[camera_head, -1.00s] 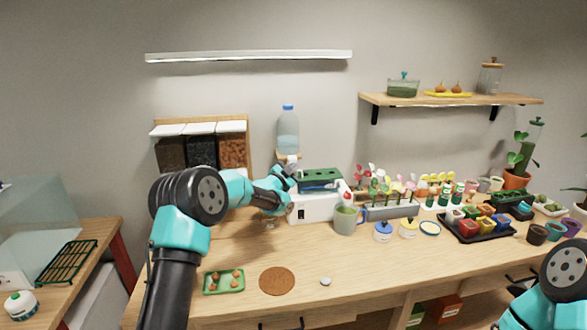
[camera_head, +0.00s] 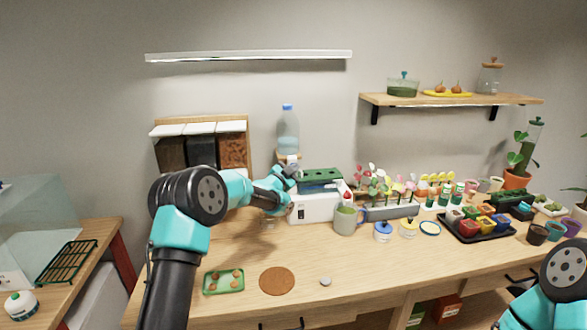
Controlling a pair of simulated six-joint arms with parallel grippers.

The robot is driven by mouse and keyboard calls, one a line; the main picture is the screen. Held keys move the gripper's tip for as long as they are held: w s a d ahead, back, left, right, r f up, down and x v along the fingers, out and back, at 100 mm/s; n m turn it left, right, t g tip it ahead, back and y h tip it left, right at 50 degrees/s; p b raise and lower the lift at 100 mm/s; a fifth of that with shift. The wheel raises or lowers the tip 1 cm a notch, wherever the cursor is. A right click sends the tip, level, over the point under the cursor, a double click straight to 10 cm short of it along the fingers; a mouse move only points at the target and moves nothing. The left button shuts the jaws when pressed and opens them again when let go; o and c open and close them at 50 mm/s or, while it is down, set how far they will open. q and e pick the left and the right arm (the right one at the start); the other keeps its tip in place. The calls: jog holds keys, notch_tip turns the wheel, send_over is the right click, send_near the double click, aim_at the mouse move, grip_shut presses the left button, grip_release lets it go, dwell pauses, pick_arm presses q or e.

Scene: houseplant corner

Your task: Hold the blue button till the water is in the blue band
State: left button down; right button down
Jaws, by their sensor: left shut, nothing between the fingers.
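A clear bottle with pale blue water (camera_head: 288,130) and a blue cap stands against the wall, above a small white fitting. A white boxy device (camera_head: 314,206) with a dark green tray on top stands below it on the bench. A grey-green mug (camera_head: 345,221) stands at the device's front right. My left gripper (camera_head: 292,173) is shut and empty, at the device's upper left, just below the bottle; I cannot tell whether it touches anything. The blue button and the blue band cannot be made out. My right gripper is out of view.
Right of the mug stand lidded tubs (camera_head: 383,232), a grey flower planter (camera_head: 398,209) and a black tray of coloured pots (camera_head: 466,237). A green tray (camera_head: 210,286) and a brown round mat (camera_head: 277,281) lie in front. The bench's front middle is mostly clear.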

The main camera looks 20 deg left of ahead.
pick_arm(q)
jog(key=shift+s+d, duration=0.35)
jog(key=shift+s, duration=0.45)
jog(key=shift+s, duration=0.1)
jog(key=s, duration=0.1)
jog(key=s+d, duration=0.2)
jog(key=s, duration=0.1)
jog(key=shift+s+d, duration=0.1)
dwell(0.4)
